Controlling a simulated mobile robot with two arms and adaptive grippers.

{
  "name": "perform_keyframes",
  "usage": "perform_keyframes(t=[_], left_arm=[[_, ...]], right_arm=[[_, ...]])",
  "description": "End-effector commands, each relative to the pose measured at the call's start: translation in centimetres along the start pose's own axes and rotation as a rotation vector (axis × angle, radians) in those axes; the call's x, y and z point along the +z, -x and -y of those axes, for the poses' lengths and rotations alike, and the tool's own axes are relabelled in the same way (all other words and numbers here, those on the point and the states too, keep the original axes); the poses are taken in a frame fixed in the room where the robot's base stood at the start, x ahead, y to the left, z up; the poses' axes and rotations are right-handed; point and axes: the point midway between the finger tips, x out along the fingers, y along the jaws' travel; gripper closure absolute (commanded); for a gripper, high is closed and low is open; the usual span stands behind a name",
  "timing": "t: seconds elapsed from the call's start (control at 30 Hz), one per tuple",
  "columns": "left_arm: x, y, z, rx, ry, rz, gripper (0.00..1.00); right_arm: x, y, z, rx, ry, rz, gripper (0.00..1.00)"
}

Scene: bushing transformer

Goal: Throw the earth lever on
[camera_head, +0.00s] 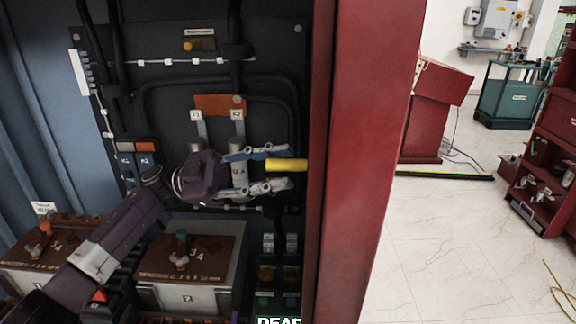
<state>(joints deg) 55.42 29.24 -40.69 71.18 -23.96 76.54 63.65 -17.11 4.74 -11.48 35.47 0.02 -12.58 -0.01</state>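A short yellow bar (287,165), which looks like the earth lever's handle, lies level near the right edge of the dark panel, beside the red cabinet post. My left gripper (280,169) reaches in from the left in front of the panel. Its two pale fingers are spread, one above and one below the bar. A narrow gap shows on each side, so it does not look gripped; depth is hard to judge. The lever's mounting is hidden. My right gripper is out of view.
The red post (355,160) stands close to the right of the fingertips. Terminals with an orange block (220,105) sit above the gripper. A boxed unit (190,265) is below my wrist. Open tiled floor (450,240) lies right of the post.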

Motion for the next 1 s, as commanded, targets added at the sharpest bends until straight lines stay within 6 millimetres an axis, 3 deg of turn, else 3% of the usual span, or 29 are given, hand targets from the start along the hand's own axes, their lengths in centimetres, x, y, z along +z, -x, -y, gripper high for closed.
perform_keyframes(t=[0.2, 0.4, 0.6, 1.0], left_arm=[[0.1, 5.1, 0.1, -0.004, 0.001, 0.004, 0.67], [0.1, 8.2, 0.1, -0.002, -0.001, 0.002, 0.67], [0.1, 9.4, 0.0, -0.001, 0.0, 0.002, 0.67], [0.1, 9.5, 0.0, 0.0, 0.0, 0.001, 0.67]], right_arm=[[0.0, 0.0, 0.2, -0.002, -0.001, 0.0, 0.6], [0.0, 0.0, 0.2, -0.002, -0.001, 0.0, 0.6], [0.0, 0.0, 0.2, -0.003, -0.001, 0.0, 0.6], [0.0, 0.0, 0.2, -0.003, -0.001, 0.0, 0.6]])
